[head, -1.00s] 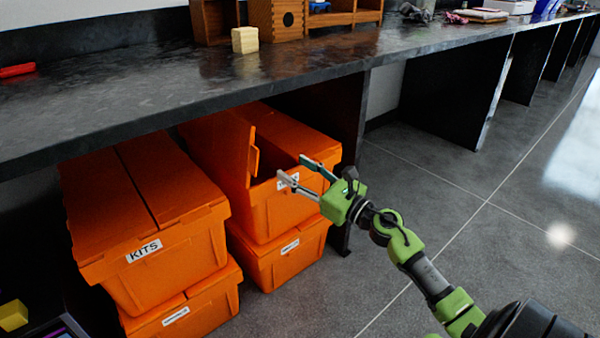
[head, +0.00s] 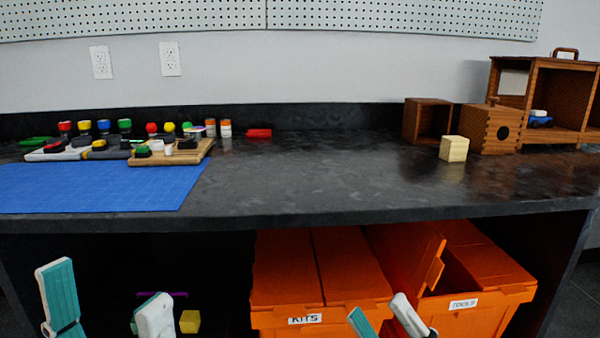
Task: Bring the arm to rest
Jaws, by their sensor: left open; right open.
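My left gripper (head: 106,308) is at the lower left of the head view, in front of the dark space under the bench. Its two fingers stand wide apart with nothing between them. My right gripper (head: 383,320) is at the bottom, in front of the orange KITS bin (head: 283,268). Its two fingertips are apart, and nothing shows between them. Both arms are cut off by the lower edge of the picture, so their links are hidden.
A dark bench top (head: 330,175) runs across the view. A blue mat (head: 95,187) and trays with coloured jars lie on its left. A pale wooden block (head: 454,149) and wooden boxes (head: 495,128) stand on the right. A second orange bin (head: 475,318) has a raised lid.

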